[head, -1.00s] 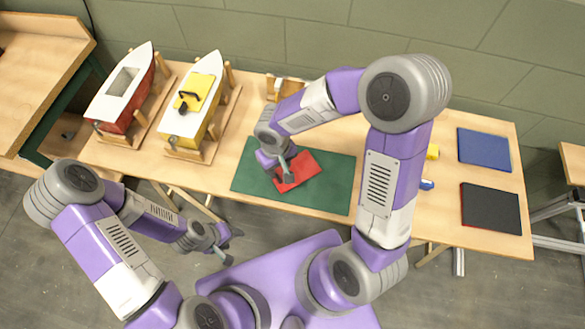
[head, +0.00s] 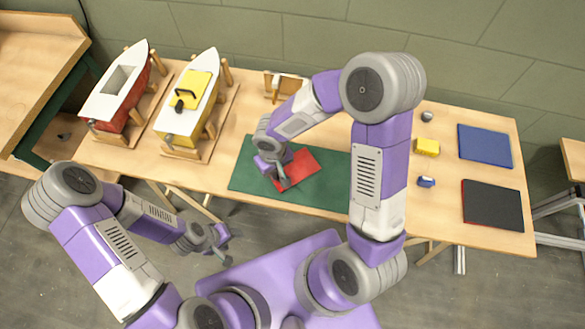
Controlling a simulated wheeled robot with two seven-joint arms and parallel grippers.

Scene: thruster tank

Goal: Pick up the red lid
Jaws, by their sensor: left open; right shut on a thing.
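The red lid (head: 303,169) lies on or just above the green mat (head: 325,190) near the middle of the table. My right gripper (head: 283,181) is at the lid's left part and is shut on it; the fingers hide that edge. I cannot tell whether the lid is clear of the mat. My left gripper (head: 224,245) is open and empty, in front of the table edge and apart from the lid.
A red boat (head: 120,95) and a yellow boat (head: 190,110) stand on wooden cradles at the left. A yellow block (head: 427,147), a small blue part (head: 426,182), a blue panel (head: 484,146) and a black panel (head: 491,205) lie at the right.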

